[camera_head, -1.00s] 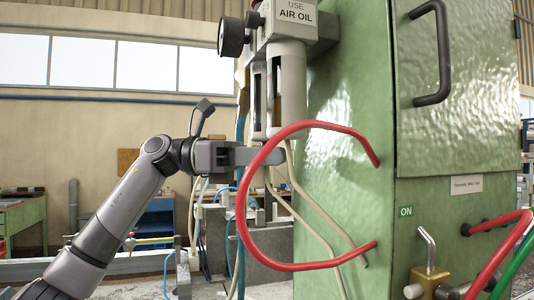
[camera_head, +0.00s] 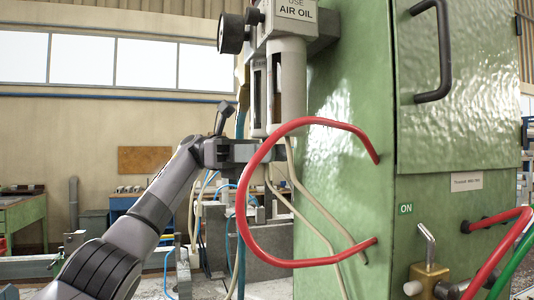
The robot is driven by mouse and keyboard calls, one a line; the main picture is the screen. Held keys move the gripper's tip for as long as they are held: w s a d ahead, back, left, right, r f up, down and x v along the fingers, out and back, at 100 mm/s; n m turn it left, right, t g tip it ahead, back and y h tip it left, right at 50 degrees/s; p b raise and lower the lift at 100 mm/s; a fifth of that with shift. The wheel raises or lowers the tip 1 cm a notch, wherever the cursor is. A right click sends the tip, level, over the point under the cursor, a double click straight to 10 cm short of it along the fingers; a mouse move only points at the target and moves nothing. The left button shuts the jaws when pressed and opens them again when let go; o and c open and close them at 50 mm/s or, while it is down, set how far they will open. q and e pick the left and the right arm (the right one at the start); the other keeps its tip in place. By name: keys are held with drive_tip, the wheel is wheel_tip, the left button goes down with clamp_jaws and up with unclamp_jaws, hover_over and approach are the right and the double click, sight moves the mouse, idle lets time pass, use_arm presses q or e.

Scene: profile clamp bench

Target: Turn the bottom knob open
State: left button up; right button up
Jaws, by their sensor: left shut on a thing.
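The air oil unit (camera_head: 292,85) hangs at the upper middle, with two upright cylinders and a black round knob or gauge (camera_head: 231,34) at its upper left. My left gripper (camera_head: 262,153) is at the lower end of the cylinders, coming in from the left. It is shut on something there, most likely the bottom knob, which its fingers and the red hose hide. How far the knob is turned cannot be seen. My right gripper is out of view.
A red hose (camera_head: 243,215) loops out from the green cabinet (camera_head: 345,130) and passes in front of my left fingertips. Pale thin tubes (camera_head: 305,205) hang below the unit. A brass fitting (camera_head: 430,278) with a bent lever is at the lower right.

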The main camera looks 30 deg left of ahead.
use_arm(q)
drive_tip(key=shift+g, duration=0.3)
idle(0.4)
drive_tip(key=o, duration=0.9)
drive_tip(key=shift+o, duration=0.2)
drive_tip(key=shift+n+t, duration=0.8)
drive_tip(key=shift+t, duration=0.9)
